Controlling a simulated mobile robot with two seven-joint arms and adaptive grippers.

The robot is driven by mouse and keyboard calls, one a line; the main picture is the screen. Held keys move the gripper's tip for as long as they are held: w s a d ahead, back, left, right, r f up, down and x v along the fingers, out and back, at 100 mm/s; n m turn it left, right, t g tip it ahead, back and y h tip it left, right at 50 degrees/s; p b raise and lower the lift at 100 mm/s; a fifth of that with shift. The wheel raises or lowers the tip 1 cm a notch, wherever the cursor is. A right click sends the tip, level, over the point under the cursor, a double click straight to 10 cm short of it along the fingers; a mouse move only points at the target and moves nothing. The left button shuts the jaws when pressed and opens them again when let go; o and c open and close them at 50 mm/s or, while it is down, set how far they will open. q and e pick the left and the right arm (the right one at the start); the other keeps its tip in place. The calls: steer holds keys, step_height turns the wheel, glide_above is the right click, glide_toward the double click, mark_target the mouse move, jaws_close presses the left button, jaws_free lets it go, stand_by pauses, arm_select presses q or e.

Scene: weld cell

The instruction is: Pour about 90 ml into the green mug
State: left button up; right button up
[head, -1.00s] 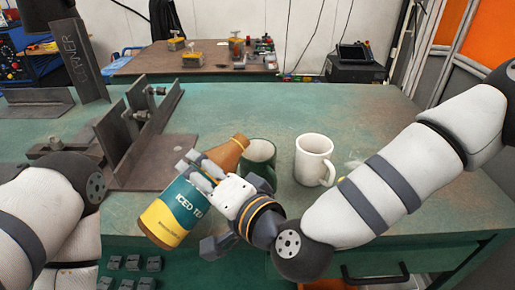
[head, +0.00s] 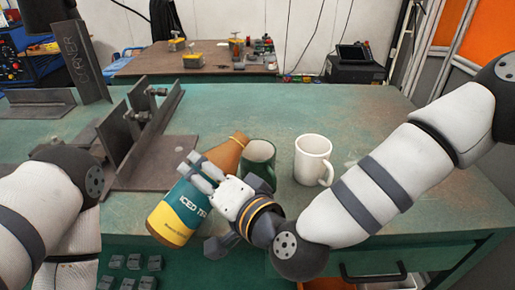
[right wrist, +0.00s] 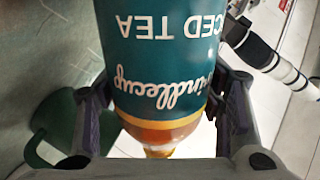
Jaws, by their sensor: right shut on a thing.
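The iced tea bottle (head: 176,217), with a teal and yellow label and a brown neck, is tilted. Its base is at lower left and its mouth points up-right in the head view, beside the green mug's rim. My right gripper (head: 207,197) is shut around the bottle's body; both fingers also flank the label in the right wrist view (right wrist: 165,95). The green mug (head: 261,153) stands upright on the bench, partly hidden by the bottle neck and gripper. It shows at the left of the right wrist view (right wrist: 52,120). I see no stream, and the mug's contents are unclear. My left gripper is out of view.
A white mug (head: 313,158) stands just right of the green mug. A steel angle fixture (head: 140,130) sits on the green bench (head: 370,110) to the left. Free bench surface lies behind and right of the mugs.

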mark_target(215, 155)
steer(key=r+n+p, duration=0.1)
steer(key=r+n+t, duration=0.1)
steer(key=r, duration=0.1)
steer(key=w+d+r+n+p, duration=0.1)
steer(key=shift+w+r+p, duration=0.1)
steer(key=shift+r+p, duration=0.2)
steer(key=shift+w+d+n+t, duration=0.1)
steer(key=shift+n+t, duration=0.3)
steer(key=shift+n, duration=0.6)
steer(key=n+t, duration=0.1)
steer(key=n, duration=0.2)
steer(key=shift+f, duration=0.15)
steer(key=n, duration=0.2)
steer(key=shift+d+f+n+t, duration=0.1)
steer(key=shift+n+t, duration=0.2)
steer(key=shift+n, duration=0.1)
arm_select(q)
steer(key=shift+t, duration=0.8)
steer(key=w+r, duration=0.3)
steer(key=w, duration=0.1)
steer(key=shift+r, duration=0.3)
